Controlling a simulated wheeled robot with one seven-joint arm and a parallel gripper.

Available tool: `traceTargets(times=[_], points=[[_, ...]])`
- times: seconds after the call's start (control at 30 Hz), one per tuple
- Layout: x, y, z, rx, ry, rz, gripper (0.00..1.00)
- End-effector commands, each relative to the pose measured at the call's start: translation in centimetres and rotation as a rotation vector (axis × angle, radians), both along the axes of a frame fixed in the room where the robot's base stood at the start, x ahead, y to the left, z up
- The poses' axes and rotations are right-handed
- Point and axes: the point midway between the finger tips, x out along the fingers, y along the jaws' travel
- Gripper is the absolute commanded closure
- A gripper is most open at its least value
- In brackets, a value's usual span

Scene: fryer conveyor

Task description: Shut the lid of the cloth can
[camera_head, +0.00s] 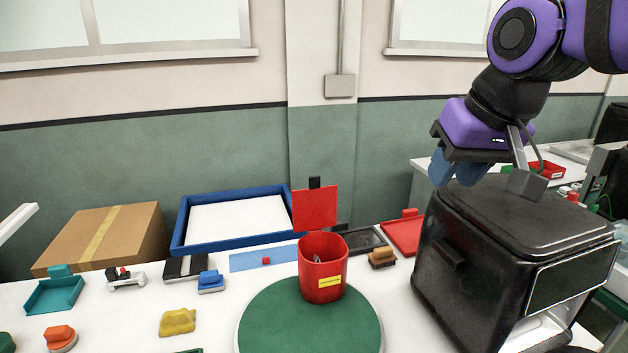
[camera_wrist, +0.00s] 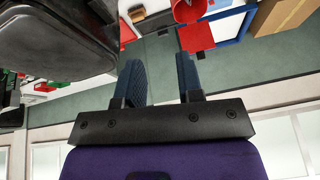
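The cloth can (camera_head: 324,276) is a red cylinder with a yellow label, standing upright on a green round mat (camera_head: 290,320). Its red square lid (camera_head: 315,208), with a black tab on top, stands raised behind the can's rim, so the can is open. Something small and grey shows inside. My gripper (camera_head: 457,168) is high to the right of the can, above the black appliance's back left edge, well apart from the lid. In the wrist view the two blue fingers (camera_wrist: 160,62) are spread with nothing between them. The can (camera_wrist: 188,10) and lid (camera_wrist: 197,38) show beyond them.
A bulky black appliance (camera_head: 480,285) stands right of the can, below my gripper. A blue-rimmed tray (camera_head: 180,225) and a cardboard box (camera_head: 105,238) are at the back left. Small toys and a brush (camera_head: 382,257) lie around. The air between gripper and lid looks clear.

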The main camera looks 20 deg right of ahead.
Motion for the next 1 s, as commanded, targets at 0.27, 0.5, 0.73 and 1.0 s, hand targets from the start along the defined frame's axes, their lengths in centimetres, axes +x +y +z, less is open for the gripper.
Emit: traceTargets(times=[0.27, 0.5, 0.73, 1.0], points=[[7.1, 1.0, 2.1, 0.144, 0.109, -0.237, 0.66], [13.4, 1.8, 2.6, 0.256, 0.207, -0.447, 0.66], [19.7, 2.5, 2.0, 0.351, 0.308, -0.653, 0.66], [27.1, 3.2, -0.2, 0.444, 0.435, -0.896, 0.66]])
